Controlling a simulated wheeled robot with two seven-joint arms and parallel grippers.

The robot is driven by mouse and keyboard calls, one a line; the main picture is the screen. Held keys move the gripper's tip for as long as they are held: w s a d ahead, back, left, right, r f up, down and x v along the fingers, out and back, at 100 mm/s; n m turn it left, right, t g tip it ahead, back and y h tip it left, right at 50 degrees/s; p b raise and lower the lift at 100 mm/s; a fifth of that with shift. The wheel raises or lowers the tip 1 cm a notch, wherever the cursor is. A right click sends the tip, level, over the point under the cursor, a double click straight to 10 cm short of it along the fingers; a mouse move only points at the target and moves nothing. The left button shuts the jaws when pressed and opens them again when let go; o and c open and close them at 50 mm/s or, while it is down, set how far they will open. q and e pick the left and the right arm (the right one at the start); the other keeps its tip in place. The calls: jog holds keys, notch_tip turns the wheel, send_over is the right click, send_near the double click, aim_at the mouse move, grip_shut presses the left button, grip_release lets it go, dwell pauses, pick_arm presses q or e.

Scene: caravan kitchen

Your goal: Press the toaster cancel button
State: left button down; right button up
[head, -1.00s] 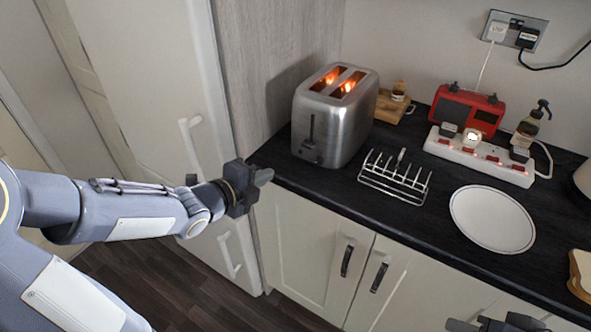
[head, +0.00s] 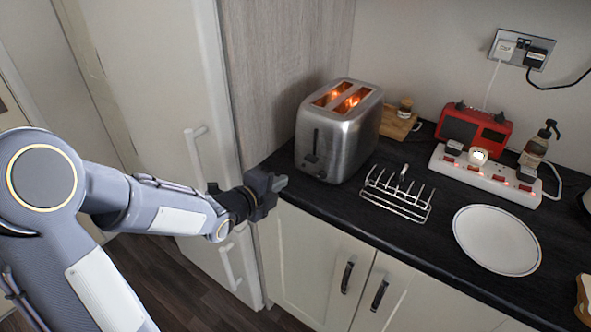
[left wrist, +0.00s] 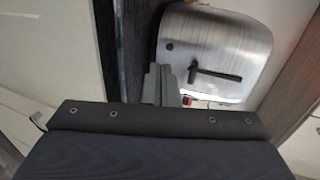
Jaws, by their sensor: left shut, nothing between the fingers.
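The silver toaster (head: 345,135) stands at the left end of the dark worktop, its two slots glowing orange. Its front has a dark vertical lever slot (head: 316,141) with small dark controls (head: 313,159) low down; I cannot tell which is the cancel button. In the left wrist view the toaster's front (left wrist: 220,40) fills the upper right, partly hidden behind my gripper. My left gripper (head: 281,183) is shut and empty, just in front of the worktop edge, left of and below the toaster's front, apart from it. Its fingers (left wrist: 158,85) also show in the left wrist view. My right gripper is out of view.
A wire toast rack (head: 398,192) stands right of the toaster, with a white plate (head: 497,240) further right. A red radio (head: 473,128) and a white power strip (head: 487,175) are behind. A tall pale cabinet (head: 165,90) stands left of my gripper.

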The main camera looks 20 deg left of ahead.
aim_at(303, 167)
pick_arm(q)
jog(key=x, duration=0.2)
jog(key=p+x, duration=0.1)
jog(key=x, duration=0.1)
jog(key=r+x, duration=0.1)
jog(key=x, duration=0.2)
jog(key=shift+w+r+p, duration=0.1)
jog(key=shift+w+p, duration=0.05)
jog(key=shift+p, duration=0.15)
